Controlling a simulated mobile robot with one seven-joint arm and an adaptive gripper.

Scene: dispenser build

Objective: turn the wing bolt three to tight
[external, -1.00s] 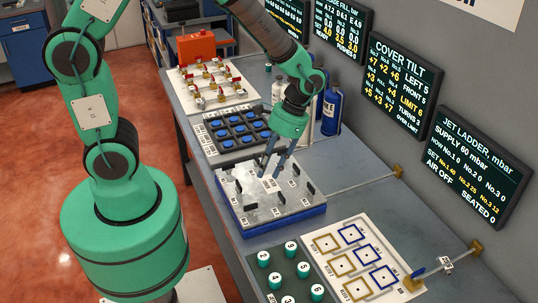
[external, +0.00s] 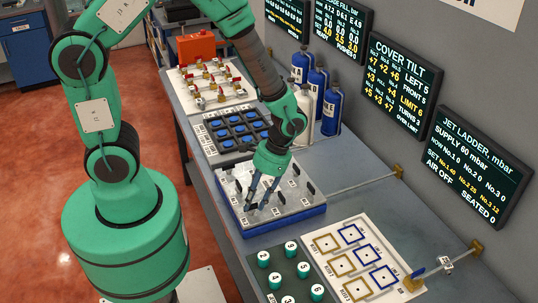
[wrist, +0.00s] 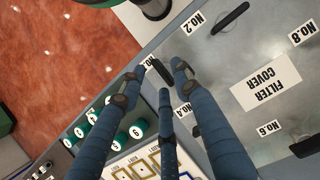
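The silver filter cover (external: 290,203) lies on a blue base on the bench and also fills the right of the wrist view (wrist: 230,60). Black wing bolts stand along its edges. My gripper (external: 262,203) is low over the cover's near part. In the wrist view its blue fingers (wrist: 160,88) are spread around one black wing bolt (wrist: 162,70) at the cover's edge, with gaps visible. The label beside that bolt is mostly hidden, so I cannot read its number. Other wing bolts show near No.2 (wrist: 230,18) and No.6 (wrist: 306,147).
The cover tilt screen (external: 402,82) shows limit 6 and "over limit". Numbered green caps (external: 290,249) and a white board with blue and tan frames (external: 330,243) lie at the front. Blue and white bottles (external: 331,108) and a blue-button panel (external: 237,130) stand behind.

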